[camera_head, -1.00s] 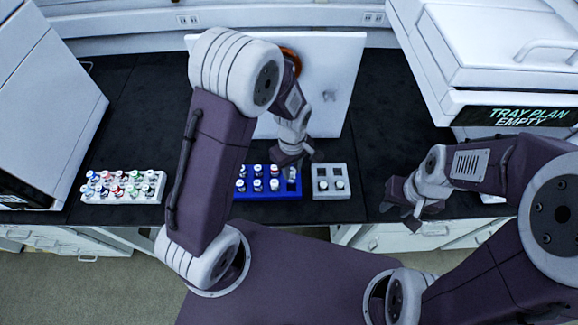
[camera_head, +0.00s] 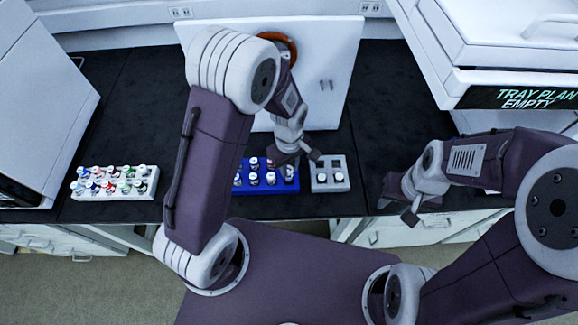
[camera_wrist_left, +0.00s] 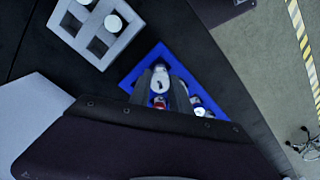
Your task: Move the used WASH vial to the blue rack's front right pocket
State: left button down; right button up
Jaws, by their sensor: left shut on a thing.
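The blue rack (camera_head: 265,188) stands on the dark bench and holds several white-capped vials. My left gripper (camera_head: 290,163) is at its right end. In the left wrist view my left gripper (camera_wrist_left: 161,88) is shut on a vial with a white cap (camera_wrist_left: 160,76), with a finger on each side. The vial is at the blue rack (camera_wrist_left: 131,82); I cannot tell how deep it sits in a pocket. Its label is not readable. My right gripper (camera_head: 398,203) hangs over the bench's front edge at the right, away from the racks; its jaw gap is unclear.
A grey rack (camera_head: 329,186) stands just right of the blue one, with two vials in its front pockets and its back pockets empty. A white rack (camera_head: 118,196) with several coloured vials stands at the left. A white panel (camera_head: 340,70) stands behind. A display reads "TRAY PLAN EMPTY" (camera_head: 530,98).

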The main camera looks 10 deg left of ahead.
dwell(0.4)
pick_arm(q)
jog(key=shift+f, duration=0.2)
jog(key=shift+f+b, duration=0.65)
jog(key=shift+f, duration=0.35)
jog(key=shift+f, duration=0.5)
jog(key=c, duration=0.7)
grip_release()
